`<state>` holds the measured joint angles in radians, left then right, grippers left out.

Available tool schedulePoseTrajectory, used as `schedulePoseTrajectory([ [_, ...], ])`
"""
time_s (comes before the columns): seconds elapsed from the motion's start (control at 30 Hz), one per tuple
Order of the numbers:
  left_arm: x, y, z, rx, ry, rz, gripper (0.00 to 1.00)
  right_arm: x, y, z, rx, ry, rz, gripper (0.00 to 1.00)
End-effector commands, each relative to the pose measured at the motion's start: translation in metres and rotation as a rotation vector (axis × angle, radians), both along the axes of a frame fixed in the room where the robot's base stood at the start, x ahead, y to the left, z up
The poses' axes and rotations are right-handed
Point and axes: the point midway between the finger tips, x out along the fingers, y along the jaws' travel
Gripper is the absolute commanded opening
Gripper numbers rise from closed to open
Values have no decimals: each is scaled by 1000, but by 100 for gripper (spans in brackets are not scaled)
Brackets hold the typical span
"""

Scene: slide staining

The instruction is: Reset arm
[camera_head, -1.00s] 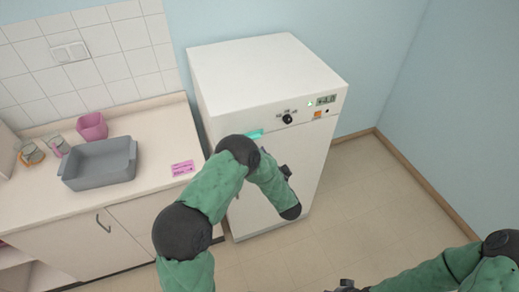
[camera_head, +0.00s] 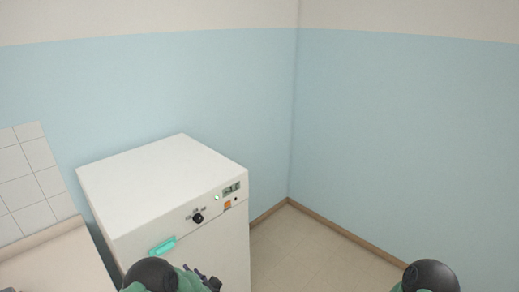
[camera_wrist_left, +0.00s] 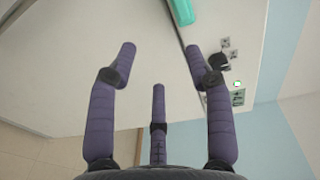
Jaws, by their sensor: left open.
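My left gripper (camera_head: 207,279) shows small at the bottom of the head view, in front of the white cabinet's (camera_head: 160,180) door. In the left wrist view its three purple-grey fingers (camera_wrist_left: 160,55) are spread open with nothing between them. The cabinet's pale door fills much of that view beyond the fingers. The teal handle (camera_head: 162,246) is above and left of the gripper in the head view; it also shows at the wrist view's top edge (camera_wrist_left: 182,10), apart from the fingers. My right gripper is out of view; only a dark joint of that arm shows at bottom right.
The cabinet has a black knob (camera_head: 198,218) and a small display (camera_head: 231,188). A counter (camera_head: 55,265) stands at the left beside it. Blue walls meet in a corner behind, with open floor (camera_head: 315,255) to the cabinet's right.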

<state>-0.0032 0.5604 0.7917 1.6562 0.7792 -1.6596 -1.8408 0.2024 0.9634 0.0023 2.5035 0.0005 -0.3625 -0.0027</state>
Motion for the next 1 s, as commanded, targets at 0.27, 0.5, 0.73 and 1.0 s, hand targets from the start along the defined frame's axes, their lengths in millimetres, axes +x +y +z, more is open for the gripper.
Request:
schedulePoseTrajectory([
  [0.27,-11,-48,-148,-628,26,-164,52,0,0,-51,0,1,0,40],
  [0.5,-79,-109,-260,-1224,183,-60,52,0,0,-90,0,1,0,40],
  [0.73,-186,-160,-328,-1643,416,277,52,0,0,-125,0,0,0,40],
  [1.0,-268,-184,-345,-1791,585,601,52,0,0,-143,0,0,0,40],
])
